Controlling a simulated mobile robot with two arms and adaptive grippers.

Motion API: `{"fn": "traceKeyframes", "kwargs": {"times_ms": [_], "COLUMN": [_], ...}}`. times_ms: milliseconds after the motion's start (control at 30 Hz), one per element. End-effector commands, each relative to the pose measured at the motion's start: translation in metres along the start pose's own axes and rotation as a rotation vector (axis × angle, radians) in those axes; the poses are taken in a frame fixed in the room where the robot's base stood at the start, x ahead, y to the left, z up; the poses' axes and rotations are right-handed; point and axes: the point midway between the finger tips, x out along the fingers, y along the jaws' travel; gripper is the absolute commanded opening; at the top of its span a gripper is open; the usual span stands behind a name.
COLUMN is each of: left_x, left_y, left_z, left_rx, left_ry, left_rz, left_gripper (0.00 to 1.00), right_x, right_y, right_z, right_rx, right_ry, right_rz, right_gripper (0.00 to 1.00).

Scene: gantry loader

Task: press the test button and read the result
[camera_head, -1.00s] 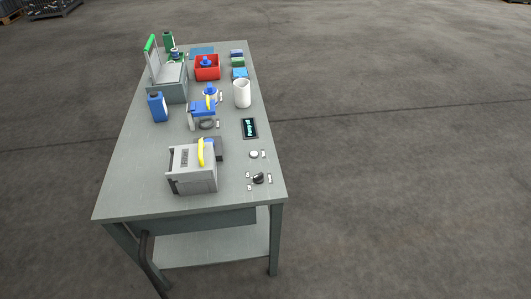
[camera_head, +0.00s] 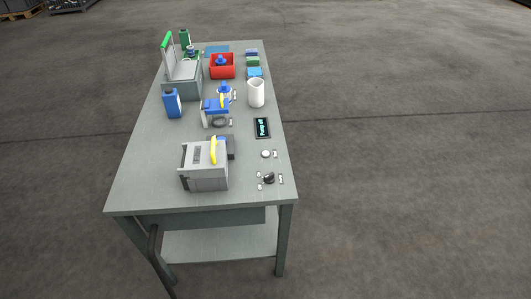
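A white round button (camera_head: 266,154) sits on the right side of the bench top, with a small label beside it. A black rotary knob (camera_head: 269,178) with several small labels around it is just nearer. A dark display (camera_head: 262,128) lies beyond the button and shows small cyan text, which seems to read "Pump off". I cannot tell for sure which control is the test button, as the labels are too small to read. Neither of my grippers is in view.
Floor to the right is clear.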

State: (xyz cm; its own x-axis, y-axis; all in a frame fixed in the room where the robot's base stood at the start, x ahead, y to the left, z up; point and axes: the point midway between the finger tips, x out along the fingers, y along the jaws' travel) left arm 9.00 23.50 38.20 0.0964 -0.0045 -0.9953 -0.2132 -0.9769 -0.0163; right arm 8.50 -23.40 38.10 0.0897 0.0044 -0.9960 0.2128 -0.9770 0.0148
Motion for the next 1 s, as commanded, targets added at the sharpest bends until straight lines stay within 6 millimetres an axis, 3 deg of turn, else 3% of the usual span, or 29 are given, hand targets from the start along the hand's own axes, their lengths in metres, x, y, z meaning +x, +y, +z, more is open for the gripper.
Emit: {"fn": "traceKeyframes", "kwargs": {"times_ms": [433, 1000], "left_x": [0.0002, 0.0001], "left_y": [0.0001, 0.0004], "left_z": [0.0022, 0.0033], "left_rx": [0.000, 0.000], "left_ry": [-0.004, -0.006], "left_rz": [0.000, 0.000], "left_gripper": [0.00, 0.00], "right_x": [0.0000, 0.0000], "right_y": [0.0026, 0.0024], "right_z": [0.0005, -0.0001], "right_rx": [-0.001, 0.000], "right_ry": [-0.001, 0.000], "right_rz": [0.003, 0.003], "right_gripper": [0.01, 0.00]}}
